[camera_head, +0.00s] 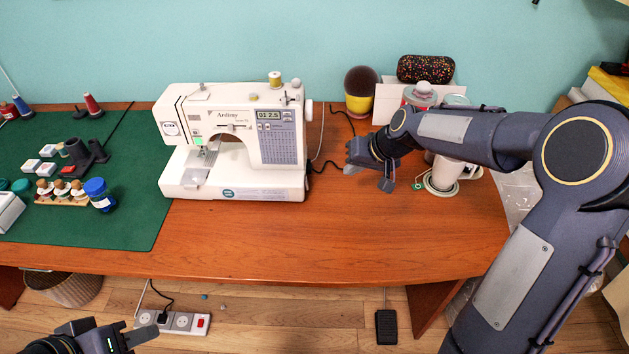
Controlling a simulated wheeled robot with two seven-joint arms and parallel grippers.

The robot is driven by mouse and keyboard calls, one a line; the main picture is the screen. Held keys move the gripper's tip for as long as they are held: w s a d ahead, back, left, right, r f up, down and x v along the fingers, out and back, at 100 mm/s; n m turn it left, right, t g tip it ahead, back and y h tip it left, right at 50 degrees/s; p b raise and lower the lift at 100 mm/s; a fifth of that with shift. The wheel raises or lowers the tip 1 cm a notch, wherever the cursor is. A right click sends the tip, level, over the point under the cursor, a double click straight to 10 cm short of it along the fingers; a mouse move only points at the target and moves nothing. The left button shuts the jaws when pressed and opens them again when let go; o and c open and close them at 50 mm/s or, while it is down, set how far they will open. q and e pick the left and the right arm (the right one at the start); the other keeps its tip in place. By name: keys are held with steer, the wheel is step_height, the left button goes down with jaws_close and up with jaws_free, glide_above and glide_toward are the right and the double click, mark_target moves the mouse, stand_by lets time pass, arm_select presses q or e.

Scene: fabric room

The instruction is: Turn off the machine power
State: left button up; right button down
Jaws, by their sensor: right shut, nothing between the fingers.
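The white sewing machine (235,140) stands upright on the wooden table, left of centre. Its small display (268,115) is lit and reads 01 2.5. A handwheel (308,110) sits on its right side. The face of that right side is mostly turned away, and I cannot make out a power switch. My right gripper (370,178) is shut and empty, to the right of the machine and apart from it, above the table. My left gripper (118,338) is low at the bottom left, below the table edge; its finger opening is unclear.
A black cable (335,165) runs behind the machine. A power strip (172,320) with a red switch and a foot pedal (386,326) are on the floor. A green mat (140,215) with sewing supplies lies left. The table front is clear.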

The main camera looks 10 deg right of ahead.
mark_target(307, 183)
steer(key=shift+f, duration=0.1)
steer(key=x, duration=1)
steer(key=shift+a+f, duration=0.15)
steer(key=shift+w+a, duration=0.15)
steer(key=shift+a, duration=0.45)
steer(key=shift+w+a, duration=0.2)
steer(key=shift+a, duration=0.35)
steer(key=shift+w+a+f, duration=0.15)
steer(key=shift+a, duration=0.4)
